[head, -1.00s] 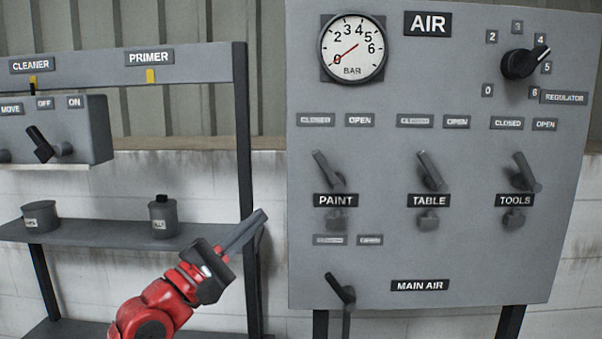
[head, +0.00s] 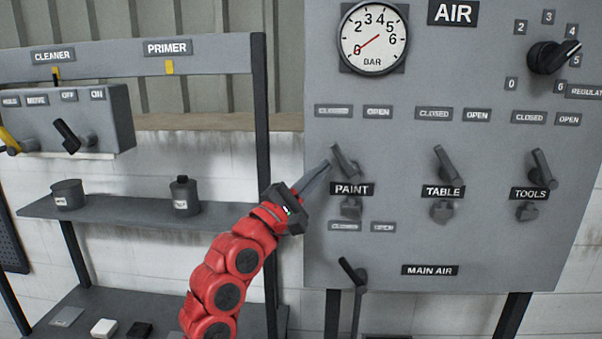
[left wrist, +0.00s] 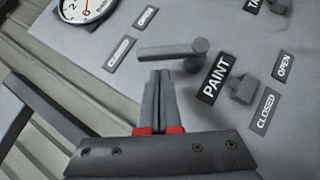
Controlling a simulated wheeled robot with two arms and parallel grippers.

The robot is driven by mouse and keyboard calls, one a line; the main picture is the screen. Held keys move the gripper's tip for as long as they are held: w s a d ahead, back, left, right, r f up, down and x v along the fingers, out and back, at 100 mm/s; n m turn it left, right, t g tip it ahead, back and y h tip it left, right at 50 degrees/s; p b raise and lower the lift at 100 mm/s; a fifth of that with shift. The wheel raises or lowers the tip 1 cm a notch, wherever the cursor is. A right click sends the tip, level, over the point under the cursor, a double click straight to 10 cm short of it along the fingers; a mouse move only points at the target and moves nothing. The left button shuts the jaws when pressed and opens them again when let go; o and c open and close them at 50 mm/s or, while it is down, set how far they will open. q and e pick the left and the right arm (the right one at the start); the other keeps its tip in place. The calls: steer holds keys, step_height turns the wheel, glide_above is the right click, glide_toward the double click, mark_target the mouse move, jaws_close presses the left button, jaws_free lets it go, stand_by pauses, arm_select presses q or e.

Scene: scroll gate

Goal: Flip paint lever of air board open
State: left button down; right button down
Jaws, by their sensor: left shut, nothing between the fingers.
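The grey air board (head: 420,80) fills the right of the head view. Its paint lever (head: 345,160) sits above the PAINT label (head: 351,189) and tilts up and left, toward the CLOSED label (head: 333,111); the OPEN label (head: 378,112) is to the right. My left gripper (head: 325,168) is shut and empty, its tips just left of the paint lever. In the left wrist view the shut fingers (left wrist: 159,78) point at the lever's handle (left wrist: 165,51), close to it; I cannot tell whether they touch. My right gripper is not in view.
The table lever (head: 446,165) and tools lever (head: 542,168) stand to the right. The main air lever (head: 353,272) is below. A gauge (head: 373,38) and regulator knob (head: 552,57) are above. A shelf rack (head: 260,140) stands left, with cans on it.

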arm_select(q)
steer(key=shift+d+r, duration=0.3)
steer(key=shift+d, duration=0.15)
